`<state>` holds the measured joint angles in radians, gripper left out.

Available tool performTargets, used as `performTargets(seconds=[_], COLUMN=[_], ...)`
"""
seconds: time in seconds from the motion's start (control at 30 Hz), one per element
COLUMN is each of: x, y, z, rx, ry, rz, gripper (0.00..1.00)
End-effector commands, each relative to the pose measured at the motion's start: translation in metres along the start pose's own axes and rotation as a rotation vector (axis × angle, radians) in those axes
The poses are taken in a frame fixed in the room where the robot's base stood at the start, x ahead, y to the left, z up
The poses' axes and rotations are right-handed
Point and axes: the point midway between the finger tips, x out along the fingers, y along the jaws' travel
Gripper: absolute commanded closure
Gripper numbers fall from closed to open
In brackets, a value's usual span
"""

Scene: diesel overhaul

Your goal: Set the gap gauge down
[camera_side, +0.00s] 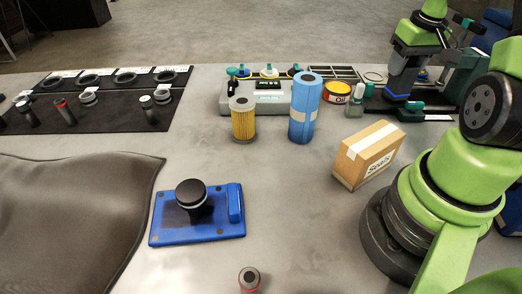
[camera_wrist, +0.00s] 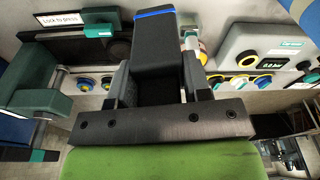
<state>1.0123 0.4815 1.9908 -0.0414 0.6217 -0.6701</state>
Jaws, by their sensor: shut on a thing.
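A dark block with a blue band (camera_side: 402,84), apparently the gap gauge, is upright in my gripper (camera_side: 410,62) at the back right in the side view. In the wrist view the block (camera_wrist: 158,55) sits between the two dark fingers of my gripper (camera_wrist: 157,85), which are shut on it. The blue band runs along its far end. Its lower end is close above the table or on it; I cannot tell whether they touch.
A dark green fixture (camera_side: 472,78) stands just right of the block. A green-and-black tool (camera_side: 412,112) lies in front. The seals carton (camera_side: 368,155) is nearer.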

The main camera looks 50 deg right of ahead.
Motion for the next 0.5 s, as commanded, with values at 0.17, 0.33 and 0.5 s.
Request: performTargets(seconds=[0.17, 0.33, 0.5], x=[-0.036, -0.074, -0.102], y=[0.001, 0.001, 0.001], z=[-0.007, -0.013, -0.016], rx=[0.0, -0.001, -0.001], ry=[0.01, 0.011, 0.008], rz=[0.005, 0.005, 0.004], gripper=[0.91, 0.91, 0.91])
